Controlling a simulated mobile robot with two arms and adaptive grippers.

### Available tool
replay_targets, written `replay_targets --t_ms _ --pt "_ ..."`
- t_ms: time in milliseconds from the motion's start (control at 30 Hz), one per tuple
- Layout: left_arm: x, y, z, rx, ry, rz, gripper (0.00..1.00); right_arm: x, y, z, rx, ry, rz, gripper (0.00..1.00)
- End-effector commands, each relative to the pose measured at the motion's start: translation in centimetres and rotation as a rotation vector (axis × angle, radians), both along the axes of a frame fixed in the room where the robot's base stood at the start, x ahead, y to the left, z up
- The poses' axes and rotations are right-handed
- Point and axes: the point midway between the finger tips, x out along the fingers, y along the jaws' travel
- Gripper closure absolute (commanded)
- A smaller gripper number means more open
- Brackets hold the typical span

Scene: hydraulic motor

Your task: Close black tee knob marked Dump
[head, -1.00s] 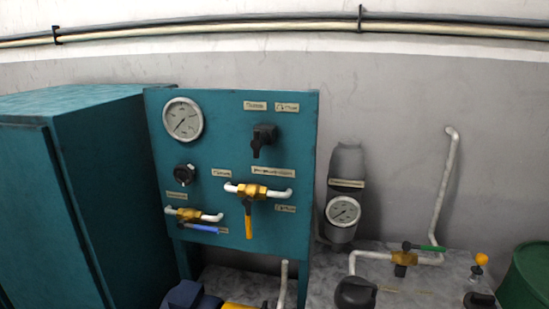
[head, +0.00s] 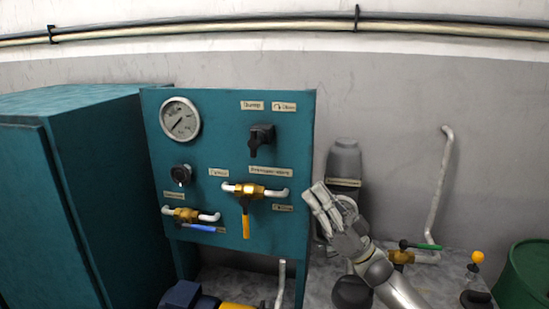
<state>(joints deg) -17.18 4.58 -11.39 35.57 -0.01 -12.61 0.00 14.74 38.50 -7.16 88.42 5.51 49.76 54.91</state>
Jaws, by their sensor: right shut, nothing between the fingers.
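The black tee knob (head: 261,139) sits at the upper right of the teal panel (head: 225,110), below two small labels. The left label (head: 252,105) seems to read Dump, though the text is blurred. The knob's handle points down. My left gripper is not in view.
The panel also carries a gauge (head: 180,119), a round black knob (head: 181,174), a yellow-handled valve (head: 246,222) and a blue-handled valve (head: 203,228). A green-handled valve (head: 420,246) and pipe (head: 440,190) stand at right. A teal cabinet (head: 75,200) stands left.

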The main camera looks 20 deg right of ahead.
Motion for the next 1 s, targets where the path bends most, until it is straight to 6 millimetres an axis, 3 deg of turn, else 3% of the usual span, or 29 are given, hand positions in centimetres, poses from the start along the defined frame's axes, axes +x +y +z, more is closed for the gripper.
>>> replay_targets --t_ms 267,633,800,1000 --pt "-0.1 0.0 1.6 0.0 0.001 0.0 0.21 0.9 1.0 2.6 0.003 -0.017 0.014 1.0" --pt "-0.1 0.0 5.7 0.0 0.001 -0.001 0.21 4.8 4.8 8.6 0.003 -0.017 0.013 1.0" --pt "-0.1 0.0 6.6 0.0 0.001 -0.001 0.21 6.6 6.5 8.1 0.003 -0.011 0.011 1.0" --pt "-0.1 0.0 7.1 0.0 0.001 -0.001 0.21 7.4 7.4 7.9 0.0 -0.013 0.011 1.0"
